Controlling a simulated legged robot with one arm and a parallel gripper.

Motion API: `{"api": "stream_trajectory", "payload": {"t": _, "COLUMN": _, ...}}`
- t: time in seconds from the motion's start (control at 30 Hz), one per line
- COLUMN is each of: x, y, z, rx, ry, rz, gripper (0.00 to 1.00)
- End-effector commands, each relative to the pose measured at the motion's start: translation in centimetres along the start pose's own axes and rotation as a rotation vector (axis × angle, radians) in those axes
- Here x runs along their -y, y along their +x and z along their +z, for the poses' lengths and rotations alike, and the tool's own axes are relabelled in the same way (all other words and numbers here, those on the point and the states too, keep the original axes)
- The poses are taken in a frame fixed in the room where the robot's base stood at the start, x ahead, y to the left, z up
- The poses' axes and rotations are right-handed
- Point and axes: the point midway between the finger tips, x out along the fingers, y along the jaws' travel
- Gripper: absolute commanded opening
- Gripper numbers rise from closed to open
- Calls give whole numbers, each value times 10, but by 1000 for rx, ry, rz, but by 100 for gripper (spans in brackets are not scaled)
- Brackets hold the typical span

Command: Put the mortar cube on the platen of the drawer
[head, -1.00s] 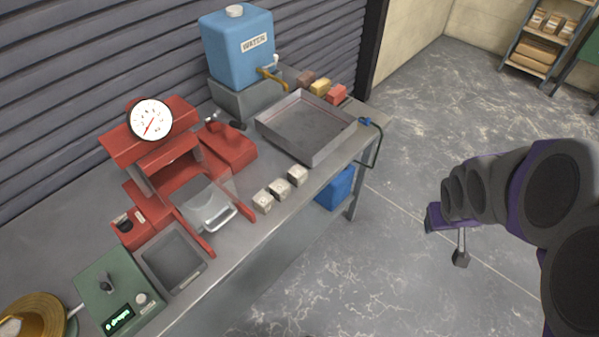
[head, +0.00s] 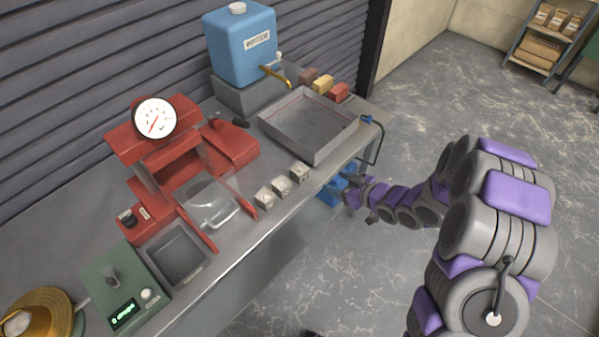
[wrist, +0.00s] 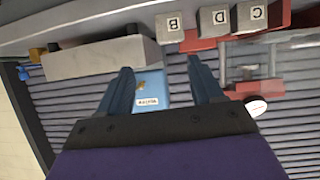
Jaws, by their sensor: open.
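Three pale mortar cubes stand in a row near the front edge of the bench. In the wrist view, which is upside down, they carry the letters B (wrist: 168,27), D (wrist: 212,20) and C (wrist: 253,14). In the head view cube B (head: 300,173) is nearest the metal tray. The red press (head: 175,160) has a drawer (head: 213,207) with a front handle pulled out toward the bench edge; its platen is hard to make out. My gripper (wrist: 160,65) is open and empty, apart from the cubes. In the head view it (head: 352,188) is beyond the bench's front edge, right of the cubes.
A metal tray (head: 318,150) lies right of the cubes, with a blue water tank (head: 242,45) behind. Coloured blocks (head: 323,84) sit at the back right. A dark pan (head: 178,257) and green scale (head: 125,290) are at the left. A blue bin (head: 330,190) is under the bench.

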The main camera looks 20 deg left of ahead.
Motion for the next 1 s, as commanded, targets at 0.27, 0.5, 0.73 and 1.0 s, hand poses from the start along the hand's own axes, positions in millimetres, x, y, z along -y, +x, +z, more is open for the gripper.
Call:
{"api": "stream_trajectory", "payload": {"t": 0.27, "x": 14, "y": 21, "z": -2, "rx": -55, "ry": 8, "rz": -46, "gripper": 66}}
{"api": "stream_trajectory", "payload": {"t": 0.5, "x": 16, "y": 62, "z": -3, "rx": -52, "ry": 7, "rz": -44, "gripper": 66}}
{"api": "stream_trajectory", "payload": {"t": 0.73, "x": 17, "y": 100, "z": -6, "rx": -54, "ry": 8, "rz": -44, "gripper": 66}}
{"api": "stream_trajectory", "payload": {"t": 1.0, "x": 18, "y": 126, "z": -7, "rx": -50, "ry": 10, "rz": -42, "gripper": 66}}
